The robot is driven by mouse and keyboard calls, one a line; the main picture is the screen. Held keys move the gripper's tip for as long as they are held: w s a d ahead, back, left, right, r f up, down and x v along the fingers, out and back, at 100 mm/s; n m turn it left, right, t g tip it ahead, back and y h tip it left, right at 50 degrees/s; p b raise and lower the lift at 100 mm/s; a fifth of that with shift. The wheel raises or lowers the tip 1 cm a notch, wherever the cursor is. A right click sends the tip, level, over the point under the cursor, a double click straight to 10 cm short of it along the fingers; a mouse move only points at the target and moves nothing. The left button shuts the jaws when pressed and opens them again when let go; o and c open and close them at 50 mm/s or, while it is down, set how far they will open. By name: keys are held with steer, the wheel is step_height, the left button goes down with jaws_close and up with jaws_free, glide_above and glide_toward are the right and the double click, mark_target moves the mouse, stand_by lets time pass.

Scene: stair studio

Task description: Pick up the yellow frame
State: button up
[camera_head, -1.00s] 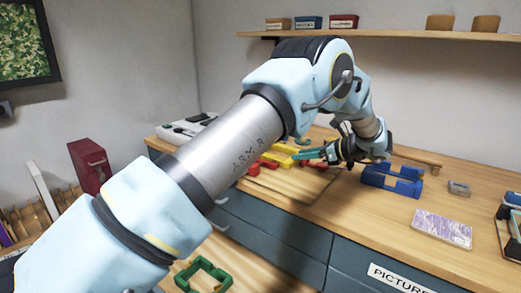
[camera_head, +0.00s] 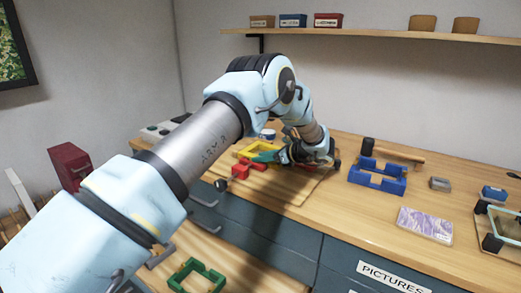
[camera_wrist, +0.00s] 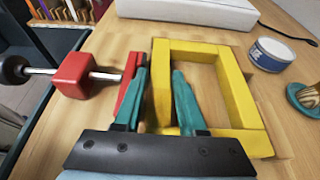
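The yellow frame (camera_wrist: 239,98) lies on the wooden board in the wrist view, a thick rectangle with an open middle. In the head view the yellow frame (camera_head: 247,150) shows partly behind my arm. My gripper (camera_wrist: 160,72) has two teal fingers, which stand apart on either side of the frame's left bar. The right finger is over the frame's opening. The left finger is between the bar and the red clamp. The gripper looks open, with a narrow gap beside the bar. In the head view my gripper (camera_head: 268,155) is low at the board.
A red clamp (camera_wrist: 75,75) with a metal rod lies close left of the frame. A tin (camera_wrist: 270,54) and a teal round object (camera_wrist: 305,97) are to the right. A blue frame (camera_head: 378,180), a purple-patterned panel (camera_head: 425,224) and a hammer (camera_head: 395,150) lie further right on the bench.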

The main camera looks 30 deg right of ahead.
steer(key=shift+w+a+f, duration=0.15)
steer(key=shift+w, duration=0.15)
steer(key=shift+c, duration=0.2)
